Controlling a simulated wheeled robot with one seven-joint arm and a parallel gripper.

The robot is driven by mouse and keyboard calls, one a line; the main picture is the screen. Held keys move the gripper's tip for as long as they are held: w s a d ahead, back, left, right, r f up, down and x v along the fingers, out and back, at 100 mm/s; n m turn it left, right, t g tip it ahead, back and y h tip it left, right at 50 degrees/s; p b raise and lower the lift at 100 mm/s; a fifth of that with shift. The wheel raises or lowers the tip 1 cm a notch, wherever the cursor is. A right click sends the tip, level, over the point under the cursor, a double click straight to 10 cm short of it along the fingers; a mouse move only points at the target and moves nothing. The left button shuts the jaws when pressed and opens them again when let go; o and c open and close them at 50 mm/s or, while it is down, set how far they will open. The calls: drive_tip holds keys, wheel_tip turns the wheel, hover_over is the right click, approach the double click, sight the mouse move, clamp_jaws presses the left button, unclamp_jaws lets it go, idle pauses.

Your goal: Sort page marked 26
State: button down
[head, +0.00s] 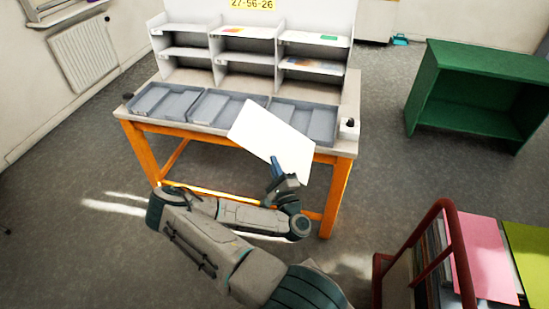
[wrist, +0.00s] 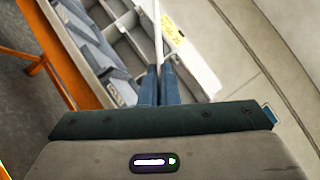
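A white page (head: 268,138) is in my gripper (head: 277,167), held tilted in front of the collage table (head: 242,138). It covers parts of the middle and right trays. No number is readable on the side that shows. In the wrist view my gripper (wrist: 159,84) has its two blue fingers shut on the page (wrist: 157,35), which shows edge-on as a thin white strip. Three grey trays lie in a row on the table: left (head: 166,101), middle (head: 212,106) and right (head: 318,123). A yellow sign (head: 252,4) above the shelf reads 27-56-26.
A white shelf unit (head: 216,45) with several compartments stands behind the trays, some holding coloured sheets. A small white device (head: 349,129) sits at the table's right end. A green cabinet (head: 472,95) and a red-framed rack of coloured boards (head: 449,255) stand right.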

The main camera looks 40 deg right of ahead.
drive_tip(key=n+g+p, duration=0.1)
drive_tip(key=p, duration=0.1)
drive_tip(key=n+g+y+p, duration=0.1)
drive_tip(key=n+p, duration=0.1)
drive_tip(key=n+y+p, duration=0.1)
drive_tip(key=n+p, duration=0.1)
drive_tip(key=p, duration=0.1)
drive_tip(key=shift+r+g, duration=0.35)
drive_tip(key=shift+g, duration=0.05)
drive_tip(key=shift+f+n+y+p, duration=0.1)
drive_tip(key=shift+n+y+p, duration=0.2)
drive_tip(key=shift+n, duration=0.1)
drive_tip(key=shift+f+g, duration=0.25)
drive_tip(key=shift+g, duration=0.05)
